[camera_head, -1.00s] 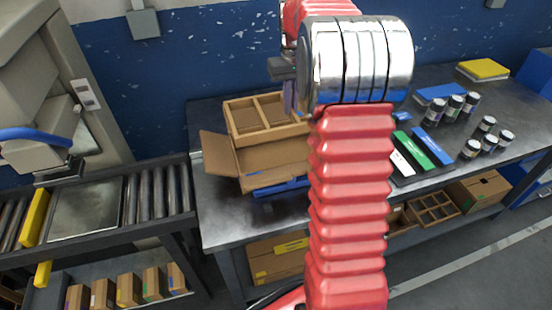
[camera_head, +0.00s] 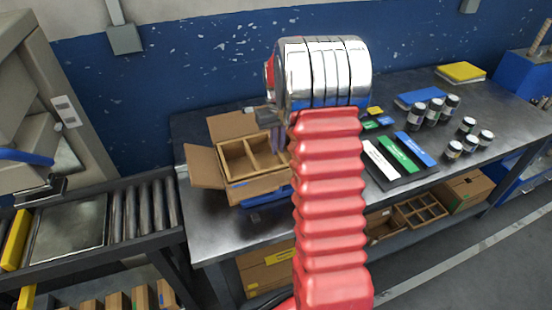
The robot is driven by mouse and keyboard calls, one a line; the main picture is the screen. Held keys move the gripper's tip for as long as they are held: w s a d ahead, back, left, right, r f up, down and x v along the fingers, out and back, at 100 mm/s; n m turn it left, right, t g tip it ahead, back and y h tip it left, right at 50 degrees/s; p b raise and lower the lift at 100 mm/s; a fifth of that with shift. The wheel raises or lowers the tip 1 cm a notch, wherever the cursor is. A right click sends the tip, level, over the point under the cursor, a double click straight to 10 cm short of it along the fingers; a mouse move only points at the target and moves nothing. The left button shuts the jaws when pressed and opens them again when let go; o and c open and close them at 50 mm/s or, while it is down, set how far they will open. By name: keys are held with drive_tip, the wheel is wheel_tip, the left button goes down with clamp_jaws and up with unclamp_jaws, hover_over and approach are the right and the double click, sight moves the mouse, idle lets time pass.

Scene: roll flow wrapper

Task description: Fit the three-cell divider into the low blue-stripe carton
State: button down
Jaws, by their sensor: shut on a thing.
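The low carton (camera_head: 250,189) stands on the bench at its left part, with its flaps folded outward and a blue stripe low on its front side. The brown cell divider (camera_head: 222,163) is at the carton's mouth. Two of its cells show; the rest is hidden behind my arm. My gripper (camera_head: 277,140) is shut on the divider at its right visible part, its fingers pointing down. I cannot tell how deep the divider sits or whether it touches the carton walls.
A roller conveyor (camera_head: 140,205) runs left of the bench (camera_head: 215,235). A dark tray with white, green and blue bars (camera_head: 400,153) lies to the right. Several dark jars (camera_head: 434,110) stand farther right. Another divider (camera_head: 420,210) lies on the lower shelf.

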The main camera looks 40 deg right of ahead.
sight(278, 157)
drive_tip(key=shift+f, duration=0.75)
drive_tip(key=shift+f, duration=0.15)
drive_tip(key=shift+f, duration=1.8)
drive_tip(key=shift+f, duration=0.2)
drive_tip(key=c, duration=1.9)
unclamp_jaws()
drive_tip(key=shift+o, duration=0.2)
wheel_tip(278, 157, up, 12)
drive_tip(key=shift+r, duration=0.25)
